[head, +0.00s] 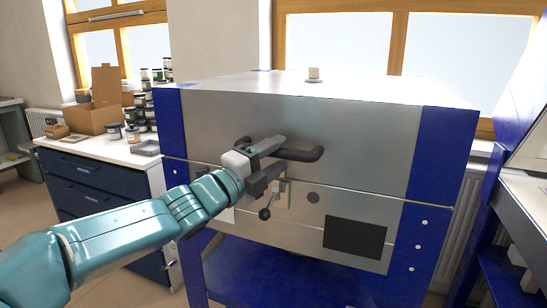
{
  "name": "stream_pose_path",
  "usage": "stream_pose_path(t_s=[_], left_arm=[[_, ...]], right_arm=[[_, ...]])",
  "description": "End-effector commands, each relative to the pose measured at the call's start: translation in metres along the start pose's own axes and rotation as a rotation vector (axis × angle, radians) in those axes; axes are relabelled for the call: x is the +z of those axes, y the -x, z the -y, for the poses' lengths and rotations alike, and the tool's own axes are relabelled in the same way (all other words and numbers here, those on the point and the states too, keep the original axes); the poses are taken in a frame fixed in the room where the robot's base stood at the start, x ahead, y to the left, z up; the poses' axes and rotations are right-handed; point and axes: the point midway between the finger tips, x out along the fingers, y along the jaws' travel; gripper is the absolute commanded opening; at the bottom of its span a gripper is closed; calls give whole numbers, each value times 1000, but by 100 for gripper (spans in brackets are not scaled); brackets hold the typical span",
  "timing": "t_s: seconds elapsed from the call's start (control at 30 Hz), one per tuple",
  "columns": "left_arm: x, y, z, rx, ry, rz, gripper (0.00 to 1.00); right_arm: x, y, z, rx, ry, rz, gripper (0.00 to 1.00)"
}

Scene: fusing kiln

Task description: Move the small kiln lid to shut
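The kiln (215,120) is a broad metal box with blue corners. Its lid (370,125) is the upper part, lying level above a thin seam, and I see no clear gap along that seam. A dark bar handle (302,155) sticks out from the lid's front. My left gripper (277,158) is at the left part of this handle, one finger above and one below it. Its fingers stand apart, but whether they press on the bar is not clear. The gripper hides the handle's left part. My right gripper is not in view.
A small latch with a dark knob (265,213) hangs below my gripper. A dark panel (354,236) sits lower right on the kiln. A white counter (100,150) with a cardboard box (93,118) and several jars is at left. Blue equipment (520,105) stands close at right.

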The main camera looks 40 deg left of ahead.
Motion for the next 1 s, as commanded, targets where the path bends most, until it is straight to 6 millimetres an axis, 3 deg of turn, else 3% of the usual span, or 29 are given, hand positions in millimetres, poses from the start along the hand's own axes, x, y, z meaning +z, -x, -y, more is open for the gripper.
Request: stream_pose_path(t_s=[0.2, 0.33, 0.8, 1.0], left_arm=[[0, 2, 0, 1, 0, -1, 48], [0, 16, 0, 0, -1, 1, 48], [2, 134, 0, 1, -4, 8, 48], [1, 158, 0, 0, -1, 3, 48]], right_arm=[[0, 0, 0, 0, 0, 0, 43], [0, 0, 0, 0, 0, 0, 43], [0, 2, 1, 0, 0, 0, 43], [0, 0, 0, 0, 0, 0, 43]])
